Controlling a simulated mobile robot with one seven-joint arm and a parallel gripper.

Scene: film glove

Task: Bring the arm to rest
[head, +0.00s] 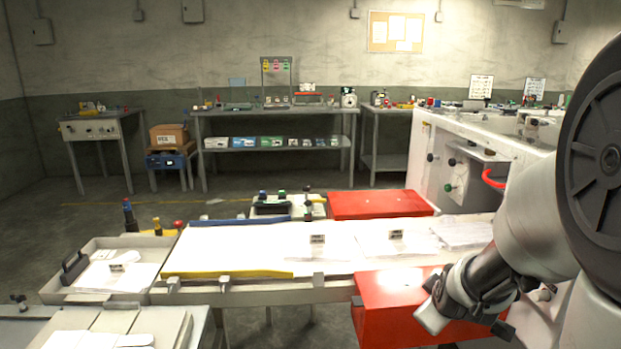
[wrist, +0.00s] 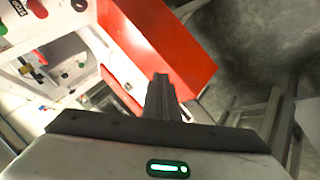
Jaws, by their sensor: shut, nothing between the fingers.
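My gripper (wrist: 160,80) shows in the wrist view with its dark fingers pressed together and nothing between them. It points toward a red box-like piece (wrist: 170,35) and is in front of it in the picture; I cannot tell how far apart they are. In the head view my arm comes in from the right edge, bent down over the right end of the bench. The end of my arm (head: 455,300) hangs in front of the near red box (head: 385,320), and the fingertips are not clear there.
A long bench (head: 250,290) carries white sheets (head: 260,245), with a yellow strip in front. A second red box (head: 380,204) is behind it. A grey tray (head: 75,290) is at left, a white machine (head: 440,165) at right. Open floor lies toward the back tables (head: 275,111).

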